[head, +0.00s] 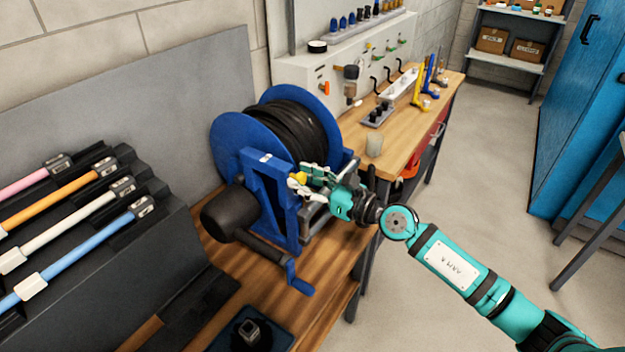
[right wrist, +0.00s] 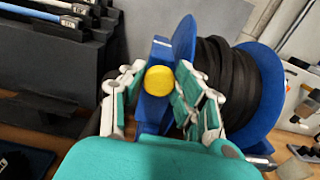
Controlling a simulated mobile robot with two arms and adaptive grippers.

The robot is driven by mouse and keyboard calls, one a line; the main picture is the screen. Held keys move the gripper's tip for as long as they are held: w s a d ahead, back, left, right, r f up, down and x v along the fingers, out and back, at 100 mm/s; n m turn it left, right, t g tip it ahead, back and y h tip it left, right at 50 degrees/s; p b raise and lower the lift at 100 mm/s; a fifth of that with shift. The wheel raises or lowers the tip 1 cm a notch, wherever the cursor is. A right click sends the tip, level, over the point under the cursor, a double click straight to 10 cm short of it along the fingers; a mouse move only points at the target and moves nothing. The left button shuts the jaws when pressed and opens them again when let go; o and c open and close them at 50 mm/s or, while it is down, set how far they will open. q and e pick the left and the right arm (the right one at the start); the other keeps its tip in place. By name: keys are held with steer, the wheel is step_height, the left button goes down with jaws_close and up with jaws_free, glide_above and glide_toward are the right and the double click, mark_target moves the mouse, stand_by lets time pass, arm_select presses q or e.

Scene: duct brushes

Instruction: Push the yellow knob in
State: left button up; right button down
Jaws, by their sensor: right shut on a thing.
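The yellow knob (head: 299,177) is on the blue frame of the reel (head: 272,180), on the side facing my right arm. In the right wrist view the round yellow knob (right wrist: 159,81) shows face-on, between the two fingers. My right gripper (head: 308,178) is at the knob, shut on it, with a finger on each side. The fingers partly hide the knob in the head view. How far the knob stands out from the frame cannot be told. My left gripper is not in view.
The reel holds black hose and has a dark drum and a blue crank (head: 298,279) at its front. A black rack (head: 90,240) with colored-handled brushes stands at left. Open floor lies at right.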

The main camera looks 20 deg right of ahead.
steer(key=c, duration=1.4)
jaws_free()
steer(key=shift+r, duration=0.1)
steer(key=o, duration=0.4)
steer(key=shift+w+a, duration=0.15)
steer(key=shift+o, duration=0.2)
steer(key=v, duration=1.2)
